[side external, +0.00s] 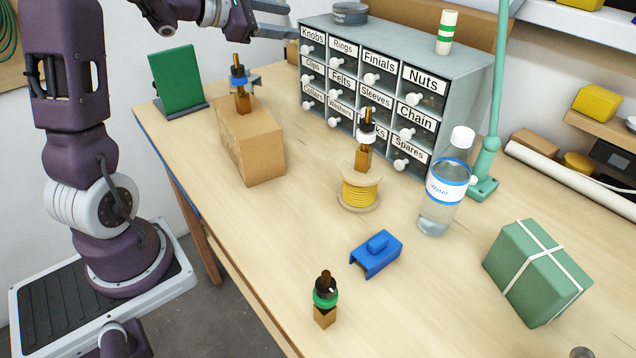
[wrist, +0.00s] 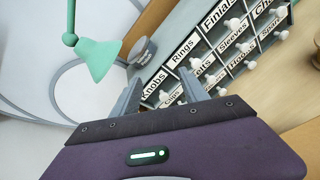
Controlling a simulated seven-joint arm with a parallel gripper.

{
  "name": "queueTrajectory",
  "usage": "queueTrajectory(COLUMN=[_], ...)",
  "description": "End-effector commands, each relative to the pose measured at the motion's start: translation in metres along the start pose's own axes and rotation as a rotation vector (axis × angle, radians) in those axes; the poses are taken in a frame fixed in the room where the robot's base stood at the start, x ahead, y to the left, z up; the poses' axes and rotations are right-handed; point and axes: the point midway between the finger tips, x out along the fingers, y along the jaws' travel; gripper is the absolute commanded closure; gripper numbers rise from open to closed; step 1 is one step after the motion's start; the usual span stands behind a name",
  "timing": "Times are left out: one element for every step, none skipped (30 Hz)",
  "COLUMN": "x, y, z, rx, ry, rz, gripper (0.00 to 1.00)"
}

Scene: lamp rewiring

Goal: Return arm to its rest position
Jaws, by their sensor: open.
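My gripper (side external: 284,18) is raised at the top of the side external view, left of and near the top of the drawer cabinet (side external: 395,85). In the wrist view my gripper (wrist: 158,90) shows two grey fingers spread apart with nothing between them. Its fingers point toward the cabinet's labelled drawers (wrist: 205,60). Three dark lamp sockets on brass-coloured blocks stand apart from it: a blue-banded one (side external: 239,82) on a cardboard box (side external: 252,145), a white-banded one (side external: 366,132) on a yellow wire spool (side external: 360,190), and a green-banded one (side external: 325,295) on the bench.
A round tin (side external: 350,13) and a green-white cylinder (side external: 446,32) stand on the cabinet. A green panel (side external: 176,80), water bottle (side external: 443,195), blue part (side external: 376,252) and green parcel (side external: 535,270) are on the bench. A teal lamp (wrist: 97,57) shows near the tin.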

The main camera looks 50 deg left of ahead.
Motion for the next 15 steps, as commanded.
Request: queueTrajectory(x=[0.005, 0.005, -0.001, -0.008, -0.018, -0.034, -0.049, -0.065, -0.089, -0.109, -0.130, -0.156, -0.173, -0.188, -0.203], y=[-0.023, -0.041, -0.070, -0.093, -0.118, -0.151, -0.176, -0.202, -0.234, -0.256, -0.276, -0.297, -0.307, -0.314, -0.317], z=[0.043, 0.066, 0.094, 0.111, 0.126, 0.142, 0.150, 0.156, 0.159, 0.156, 0.150, 0.137, 0.125, 0.113, 0.097], rx=[0.141, 0.230, 0.347, 0.434, 0.522, 0.644, 0.743, 0.849, 1.006, 1.132, 1.271, 1.461, 1.596, 1.722, 1.875], ry=[-0.062, -0.095, -0.139, -0.170, -0.198, -0.233, -0.259, -0.282, -0.310, -0.328, -0.342, -0.349, -0.348, -0.340, -0.322], rz=[-0.087, -0.146, -0.228, -0.293, -0.357, -0.444, -0.507, -0.572, -0.655, -0.716, -0.774, -0.840, -0.881, -0.912, -0.942], gripper=[0.48, 0.48, 0.48, 0.48, 0.48, 0.48, 0.48, 0.48, 0.48, 0.48, 0.48, 0.48, 0.48, 0.48, 0.48])
